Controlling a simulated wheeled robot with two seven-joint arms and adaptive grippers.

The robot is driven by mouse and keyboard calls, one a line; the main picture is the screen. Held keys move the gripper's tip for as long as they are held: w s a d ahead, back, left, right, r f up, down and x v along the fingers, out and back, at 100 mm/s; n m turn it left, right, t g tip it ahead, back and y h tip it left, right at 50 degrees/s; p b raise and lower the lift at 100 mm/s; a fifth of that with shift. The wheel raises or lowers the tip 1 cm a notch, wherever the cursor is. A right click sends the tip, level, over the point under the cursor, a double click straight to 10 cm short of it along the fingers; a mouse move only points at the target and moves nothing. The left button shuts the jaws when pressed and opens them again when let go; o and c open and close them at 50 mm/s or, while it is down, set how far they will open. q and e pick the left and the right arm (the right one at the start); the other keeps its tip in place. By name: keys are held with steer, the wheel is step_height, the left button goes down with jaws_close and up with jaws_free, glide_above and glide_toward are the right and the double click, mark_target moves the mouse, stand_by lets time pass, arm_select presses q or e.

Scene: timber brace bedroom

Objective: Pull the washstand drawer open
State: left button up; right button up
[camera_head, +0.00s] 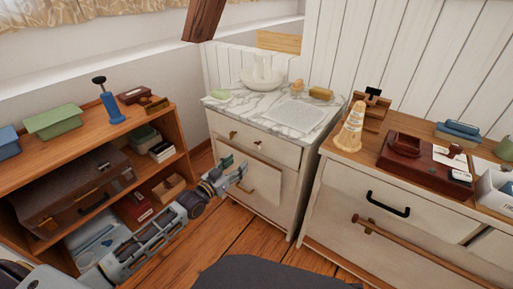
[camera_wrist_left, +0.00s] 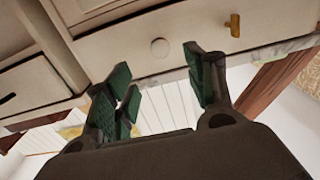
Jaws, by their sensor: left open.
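The washstand (camera_head: 285,180) is a pale cabinet with a marble top, in the middle of the head view. Its upper drawer (camera_head: 255,141) looks shut and carries two small knobs, one brass knob (camera_head: 233,135) at the left and another (camera_head: 280,153) at the right. My left gripper (camera_head: 234,170) is open and empty in front of the washstand, below the upper drawer. In the left wrist view, tipped over, its fingers (camera_wrist_left: 165,92) are spread before a drawer front with a round pale knob (camera_wrist_left: 160,48) and a brass one (camera_wrist_left: 233,25), apart from both. My right gripper is out of view.
A wooden shelf (camera_head: 130,140) with boxes and a brown case (camera_head: 75,190) stands left, close to my left arm. A white dresser (camera_head: 380,190) with a black handle (camera_head: 389,205) stands right. A basin (camera_head: 262,78) sits on the washstand.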

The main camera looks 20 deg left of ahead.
arm_select(q)
steer(key=shift+w, duration=0.15)
steer(key=b, duration=0.2)
glide_toward(255, 148)
steer(key=shift+x, duration=1.5)
steer(key=shift+w+d+r, duration=0.1)
steer(key=shift+w+d, duration=0.1)
steer(key=shift+w, duration=0.2)
steer(key=shift+w+d+r, duration=0.15)
steer(key=shift+w+d, duration=0.05)
steer(key=shift+w, duration=0.25)
steer(key=shift+b+x, duration=0.45)
steer(key=shift+x, duration=0.5)
steer(key=shift+b+x, duration=0.4)
steer(key=shift+x, duration=0.95)
steer(key=shift+w+d, duration=0.2)
steer(key=shift+w, duration=0.4)
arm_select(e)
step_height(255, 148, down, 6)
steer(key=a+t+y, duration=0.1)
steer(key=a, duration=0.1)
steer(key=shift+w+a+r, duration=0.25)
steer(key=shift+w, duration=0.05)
arm_select(q)
steer(key=shift+c, duration=0.3)
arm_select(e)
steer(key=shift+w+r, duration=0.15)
